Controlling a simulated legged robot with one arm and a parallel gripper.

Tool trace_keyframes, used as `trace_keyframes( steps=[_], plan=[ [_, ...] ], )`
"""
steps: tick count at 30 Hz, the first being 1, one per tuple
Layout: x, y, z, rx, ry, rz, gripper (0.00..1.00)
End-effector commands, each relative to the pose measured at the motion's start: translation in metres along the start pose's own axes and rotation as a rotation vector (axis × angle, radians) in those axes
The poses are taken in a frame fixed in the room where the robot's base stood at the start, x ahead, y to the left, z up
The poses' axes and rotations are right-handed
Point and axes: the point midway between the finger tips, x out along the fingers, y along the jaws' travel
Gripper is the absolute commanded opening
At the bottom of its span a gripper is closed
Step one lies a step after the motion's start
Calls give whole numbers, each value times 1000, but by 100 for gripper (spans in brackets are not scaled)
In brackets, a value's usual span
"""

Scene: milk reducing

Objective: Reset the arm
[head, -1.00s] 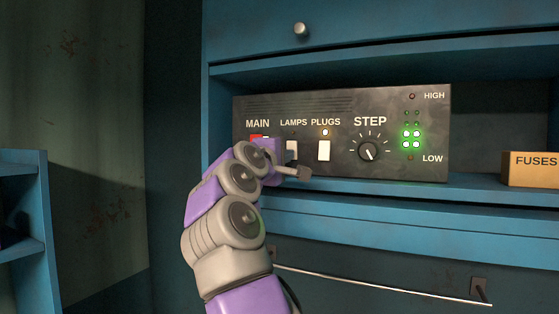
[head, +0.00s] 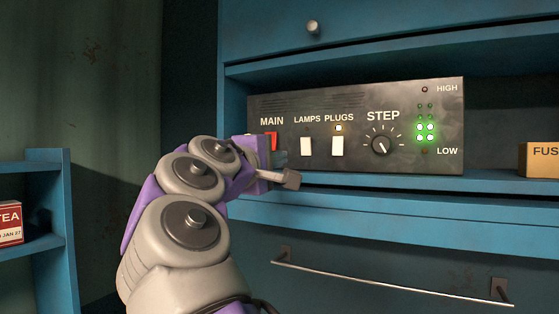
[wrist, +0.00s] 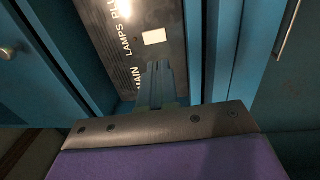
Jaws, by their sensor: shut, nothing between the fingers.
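My gripper (head: 279,159) is in front of the lower left part of a dark control panel in the head view. In the wrist view, its fingers (wrist: 160,75) are together with nothing between them, pointing at the panel (wrist: 130,30) below the LAMPS label. I cannot tell whether the fingertips touch the panel. My arm is bent and rises from the lower left of the head view. The panel (head: 400,108) has a red MAIN switch (head: 273,141), partly behind my gripper, white LAMPS (head: 306,146) and PLUGS (head: 337,146) switches and a STEP knob (head: 381,145).
The panel sits on a blue cabinet shelf (head: 420,182). A FUSES box (head: 541,160) stands at its right. A drawer handle (head: 390,283) sticks out below. A TEA box (head: 10,223) is on a blue shelf unit (head: 68,240) at the left.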

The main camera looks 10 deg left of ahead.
Motion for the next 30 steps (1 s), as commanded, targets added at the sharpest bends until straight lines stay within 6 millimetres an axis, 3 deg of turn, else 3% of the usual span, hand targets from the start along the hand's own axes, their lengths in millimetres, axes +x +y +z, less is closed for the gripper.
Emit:
trace_keyframes(
  steps=[6, 22, 26, 30],
  plan=[
    [-13, 0, -5, -2, 2, 3, 0],
    [-8, -4, 6, 4, -7, -12, 0],
    [9, -32, 30, 14, -53, -85, 0],
    [29, -84, 82, 58, -143, -226, 0]
  ],
)
